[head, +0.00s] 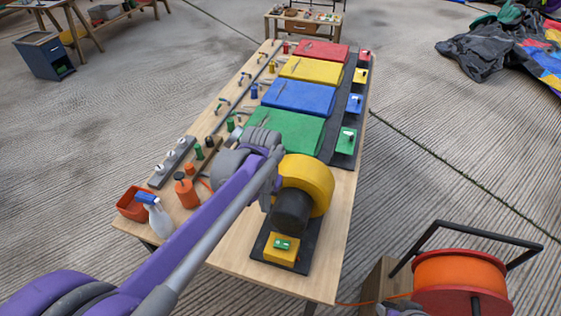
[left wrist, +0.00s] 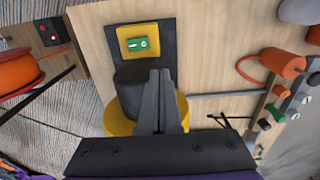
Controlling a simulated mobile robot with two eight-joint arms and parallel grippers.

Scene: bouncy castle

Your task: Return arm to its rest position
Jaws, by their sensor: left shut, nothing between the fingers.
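My left arm reaches in from the lower left of the head view, over the wooden table (head: 222,252). My left gripper (head: 265,196) is beside the yellow blower (head: 316,184), partly hidden by its own arm. In the left wrist view the gripper's two fingers (left wrist: 160,74) are together with nothing between them. They overlap the blower's black nozzle (left wrist: 130,88) and yellow housing (left wrist: 118,122) in that picture; I cannot tell whether they touch.
Green (head: 285,132), blue (head: 299,96), yellow (head: 312,70) and red (head: 321,50) panels line the table. An orange cable reel (head: 460,278) is at lower right.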

